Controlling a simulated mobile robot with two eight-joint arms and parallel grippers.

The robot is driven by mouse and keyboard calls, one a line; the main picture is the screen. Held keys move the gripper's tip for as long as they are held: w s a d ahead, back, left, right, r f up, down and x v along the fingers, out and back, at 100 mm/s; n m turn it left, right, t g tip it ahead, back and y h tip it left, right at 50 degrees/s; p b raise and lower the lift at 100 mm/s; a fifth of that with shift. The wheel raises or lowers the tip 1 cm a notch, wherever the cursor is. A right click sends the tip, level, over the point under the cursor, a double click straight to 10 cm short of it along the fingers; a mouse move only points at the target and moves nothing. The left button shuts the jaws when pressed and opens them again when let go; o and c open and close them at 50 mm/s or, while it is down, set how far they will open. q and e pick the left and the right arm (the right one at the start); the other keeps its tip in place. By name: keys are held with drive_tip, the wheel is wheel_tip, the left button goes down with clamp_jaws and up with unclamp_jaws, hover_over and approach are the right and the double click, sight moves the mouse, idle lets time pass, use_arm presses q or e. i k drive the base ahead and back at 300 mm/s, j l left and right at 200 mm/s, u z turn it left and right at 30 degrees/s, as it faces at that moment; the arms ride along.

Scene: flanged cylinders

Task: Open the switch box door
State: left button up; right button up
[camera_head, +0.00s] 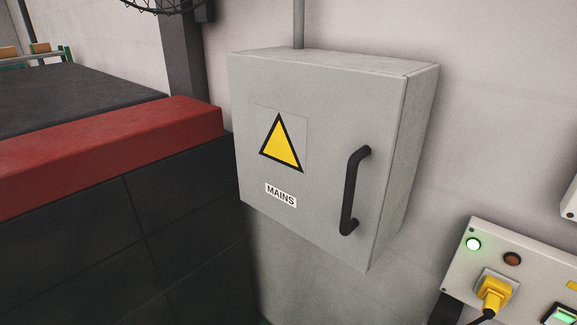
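The grey switch box (335,110) is mounted on the wall in the middle of the head view. Its door (325,200) faces me and looks closed, flush with the box edges. The door bears a yellow warning triangle (282,146) and a "MAINS" label (281,195). A black bar handle (351,190) stands upright near the door's right edge. Nothing touches the handle. Neither of my grippers shows in this view.
A dark block with a red edge (110,145) stands close to the box's left side. At the lower right is a panel (530,262) with a lit green lamp and a yellow plug (494,292). A thin conduit (299,25) runs up from the box.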

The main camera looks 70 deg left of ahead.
sight(315, 143)
drive_tip(key=u, duration=2.4)
drive_tip(key=k+u, duration=0.3)
drive_tip(key=i+l, duration=0.05)
drive_tip(key=i, duration=0.05)
